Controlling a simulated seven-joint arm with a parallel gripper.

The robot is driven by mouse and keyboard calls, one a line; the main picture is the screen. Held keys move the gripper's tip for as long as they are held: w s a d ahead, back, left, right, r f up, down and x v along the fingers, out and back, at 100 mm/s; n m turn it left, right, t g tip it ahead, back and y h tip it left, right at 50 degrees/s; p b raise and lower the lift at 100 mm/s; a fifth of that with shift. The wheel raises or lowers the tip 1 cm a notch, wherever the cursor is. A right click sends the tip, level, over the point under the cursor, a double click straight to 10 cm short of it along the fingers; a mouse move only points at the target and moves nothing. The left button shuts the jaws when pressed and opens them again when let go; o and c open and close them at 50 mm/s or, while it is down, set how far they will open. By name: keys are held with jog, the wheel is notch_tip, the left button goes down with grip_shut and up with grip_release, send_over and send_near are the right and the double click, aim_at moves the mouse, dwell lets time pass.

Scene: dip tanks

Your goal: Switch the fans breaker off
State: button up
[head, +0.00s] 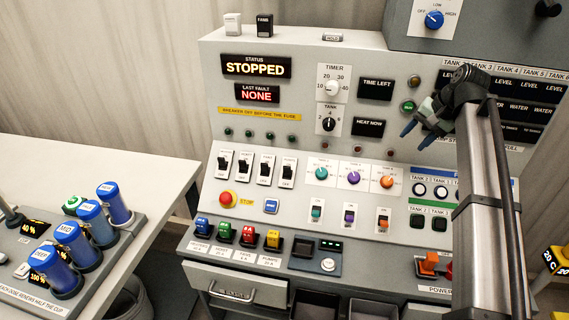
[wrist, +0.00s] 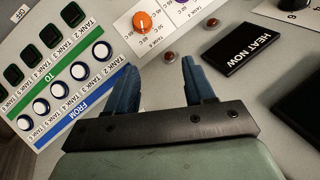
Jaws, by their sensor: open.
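Four breaker switches stand in a row on the left of the sloped panel in the head view: first (head: 224,163), second (head: 245,165), third (head: 266,169) and fourth (head: 288,171). Each is a black lever on a white plate. Their labels are too small to read, so I cannot tell which is the fans breaker. The levers appear tilted up. My gripper (head: 415,134) is open and empty, above the panel's right part, well right of the breakers. In the wrist view its blue fingers (wrist: 160,64) are spread apart, and no breaker shows.
An orange knob (head: 388,182) and white-ringed buttons (head: 420,189) lie below my gripper. A red stop button (head: 228,198) sits just below the breakers, with coloured fuse blocks (head: 248,234) lower down. Blue-capped cylinders (head: 74,244) stand on the left table. Space before the breakers is clear.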

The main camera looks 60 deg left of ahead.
jog(key=s+a+r+h, duration=0.1)
jog(key=s+a+r, duration=0.1)
jog(key=s+a, duration=0.75)
jog(key=s+a+r+h, duration=0.2)
jog(key=s+a, duration=0.6)
jog(key=s, duration=0.3)
jog(key=n+h, duration=0.2)
jog(key=n, duration=0.2)
send_near(265, 167)
jog(key=shift+t, duration=0.3)
jog(key=f, duration=0.9)
jog(key=shift+s+a, duration=0.2)
grip_shut()
